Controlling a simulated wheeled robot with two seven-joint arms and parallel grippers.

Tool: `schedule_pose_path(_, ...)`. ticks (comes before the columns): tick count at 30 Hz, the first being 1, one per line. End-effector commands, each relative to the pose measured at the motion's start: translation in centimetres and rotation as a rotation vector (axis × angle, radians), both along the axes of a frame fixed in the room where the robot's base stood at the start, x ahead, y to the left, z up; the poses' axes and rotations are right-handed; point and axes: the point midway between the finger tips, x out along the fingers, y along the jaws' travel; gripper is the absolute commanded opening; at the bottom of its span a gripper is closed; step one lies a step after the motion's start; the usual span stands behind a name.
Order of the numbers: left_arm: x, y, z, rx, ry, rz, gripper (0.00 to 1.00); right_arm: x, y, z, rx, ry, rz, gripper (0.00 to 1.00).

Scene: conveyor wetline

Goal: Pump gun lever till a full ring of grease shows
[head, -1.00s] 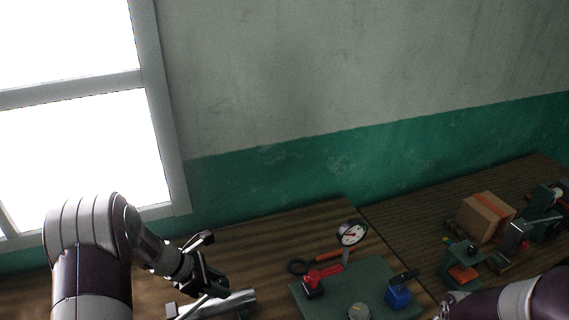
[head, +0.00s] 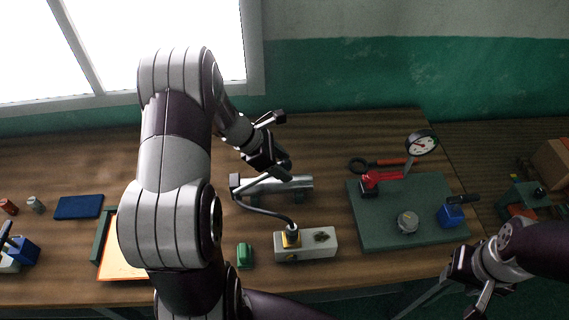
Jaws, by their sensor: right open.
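The grease gun (head: 298,184) is a silver cylinder lying on the wooden bench in the head view. Its lever (head: 256,181) is a thin rod slanting up along the barrel. A black hose (head: 262,211) curves from the gun to a brass-coloured fitting (head: 291,239) on a pale block (head: 320,244). My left gripper (head: 279,164) is at the lever's far end, over the barrel; its fingers are dark and overlap the lever, so their closure is unclear. My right gripper (head: 466,291) is open and empty at the lower right, away from the gun. I cannot make out a grease ring.
A green plate (head: 375,235) at the right carries a red tool (head: 381,178), a dial gauge (head: 422,144), a round grey part (head: 407,221) and a blue block (head: 450,215). A green object (head: 244,255) lies beside the pale block. A blue pad (head: 79,207) lies left.

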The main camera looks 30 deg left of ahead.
Motion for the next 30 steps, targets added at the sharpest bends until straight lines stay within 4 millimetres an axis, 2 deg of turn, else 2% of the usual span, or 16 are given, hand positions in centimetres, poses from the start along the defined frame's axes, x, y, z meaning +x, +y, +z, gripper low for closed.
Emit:
schedule_pose_path(8, 0.0, 0.1, 0.1, 0.001, 0.001, 0.001, 0.64, 0.0, 0.0, 0.1, 0.0, 0.0, 0.0, 0.43)
schedule_pose_path(21, -1.8, 2.9, 5.0, -0.001, 0.001, 0.003, 0.64, 0.0, 0.0, 5.0, 0.0, 0.0, 0.0, 0.43)
schedule_pose_path(25, -2.2, 3.5, 5.7, 0.0, 0.002, 0.002, 0.64, 0.0, 0.0, 5.7, 0.0, 0.0, 0.0, 0.43)
schedule_pose_path(30, -2.2, 3.6, 5.6, 0.001, 0.001, 0.001, 0.64, 0.0, 0.0, 5.6, 0.0, 0.0, 0.0, 0.43)
